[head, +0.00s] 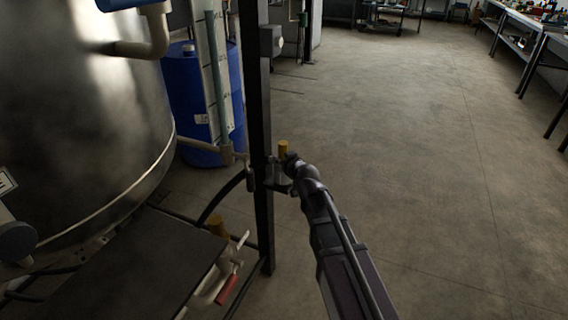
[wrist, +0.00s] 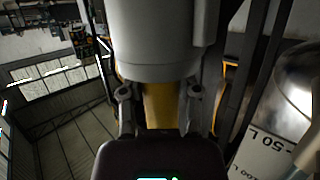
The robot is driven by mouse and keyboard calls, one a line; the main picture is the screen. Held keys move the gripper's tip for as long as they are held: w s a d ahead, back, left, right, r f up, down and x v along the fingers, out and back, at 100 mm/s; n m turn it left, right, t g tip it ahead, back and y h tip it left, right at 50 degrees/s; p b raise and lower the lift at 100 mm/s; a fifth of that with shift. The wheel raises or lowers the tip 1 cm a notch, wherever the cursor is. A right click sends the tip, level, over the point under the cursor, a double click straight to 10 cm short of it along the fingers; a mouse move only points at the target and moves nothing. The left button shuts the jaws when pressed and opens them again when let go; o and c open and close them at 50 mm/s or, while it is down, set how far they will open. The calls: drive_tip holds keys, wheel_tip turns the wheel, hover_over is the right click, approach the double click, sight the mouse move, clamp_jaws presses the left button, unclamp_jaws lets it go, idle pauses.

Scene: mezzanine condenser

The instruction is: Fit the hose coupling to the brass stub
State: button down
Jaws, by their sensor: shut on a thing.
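My gripper (head: 287,170) is beside the black post in the head view, at the end of my arm. In the wrist view, my gripper (wrist: 159,94) has its fingers closed on both sides of a yellow cylinder (wrist: 161,108), which appears to be the hose coupling. Its yellow end (head: 283,149) stands upright above the fingers in the head view. A second brass-coloured cylinder (head: 218,226), perhaps the brass stub, stands lower left, behind the dark flat top and apart from my gripper. Its lower part is hidden.
The black post (head: 264,215) is close to my gripper's left. A steel tank (head: 80,120) and blue drum (head: 190,100) stand behind. A dark flat top (head: 150,265) and red-handled lever (head: 228,289) are lower left.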

sight(284, 142)
drive_tip(key=shift+r, duration=0.1)
idle(0.3)
wheel_tip(284, 142, up, 10)
drive_tip(key=p, duration=1)
drive_tip(key=shift+d, duration=0.15)
idle(0.8)
